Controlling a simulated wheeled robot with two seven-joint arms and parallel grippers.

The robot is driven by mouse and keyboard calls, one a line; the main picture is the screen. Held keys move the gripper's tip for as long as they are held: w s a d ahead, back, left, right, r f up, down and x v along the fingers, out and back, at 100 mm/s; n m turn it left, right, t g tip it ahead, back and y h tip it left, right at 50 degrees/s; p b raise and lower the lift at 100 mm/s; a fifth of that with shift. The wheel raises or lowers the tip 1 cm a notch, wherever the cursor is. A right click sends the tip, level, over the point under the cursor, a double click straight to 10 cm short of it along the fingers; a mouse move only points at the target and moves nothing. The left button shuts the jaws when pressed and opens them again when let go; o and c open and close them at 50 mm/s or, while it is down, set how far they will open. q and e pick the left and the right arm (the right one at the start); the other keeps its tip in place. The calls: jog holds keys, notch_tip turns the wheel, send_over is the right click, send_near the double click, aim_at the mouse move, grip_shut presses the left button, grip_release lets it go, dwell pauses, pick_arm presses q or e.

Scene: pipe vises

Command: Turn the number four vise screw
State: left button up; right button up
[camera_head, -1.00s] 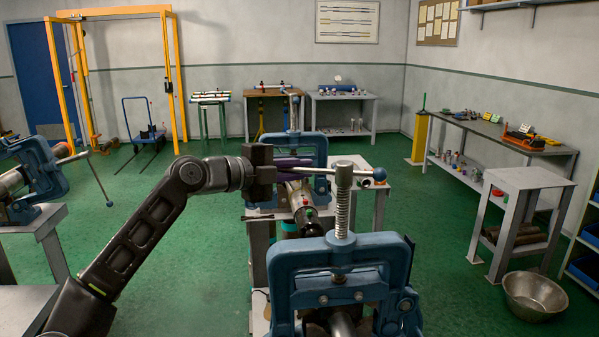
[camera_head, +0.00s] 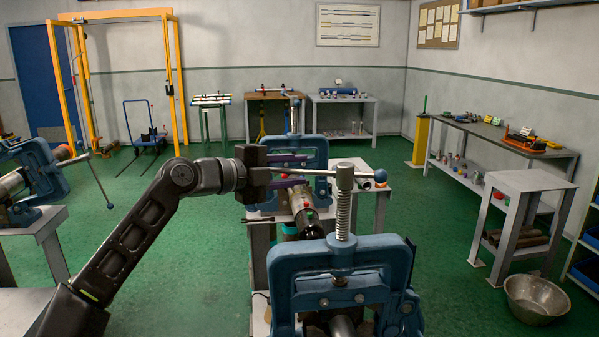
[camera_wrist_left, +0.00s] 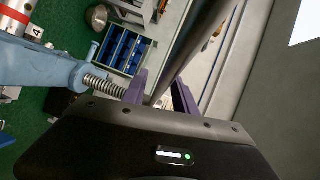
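The near blue vise (camera_head: 342,275) stands at the bottom centre, with its threaded screw (camera_head: 343,212) upright. A steel handle bar (camera_head: 320,172) crosses the screw head and ends in a blue ball (camera_head: 380,175) on the right. My left gripper (camera_head: 290,171) is at the bar's left part, its purple fingers apart on either side of it. In the left wrist view the bar (camera_wrist_left: 182,62) runs between the spread fingers (camera_wrist_left: 162,92), with the screw (camera_wrist_left: 103,86) to the left. A white label with a 4 (camera_wrist_left: 37,32) is beside the vise frame. My right gripper is out of view.
Another blue vise (camera_head: 318,150) stands just behind, with a pipe (camera_head: 303,212) in front of it. A third vise (camera_head: 40,172) is on a bench at left. A metal bowl (camera_head: 536,299) and a small grey table (camera_head: 528,180) are at right. Green floor between is clear.

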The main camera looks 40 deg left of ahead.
pick_arm(q)
jog(key=b+v, duration=0.1)
jog(key=v, duration=0.4)
jog(key=shift+s+a+f, duration=0.1)
jog(key=shift+s, duration=0.55)
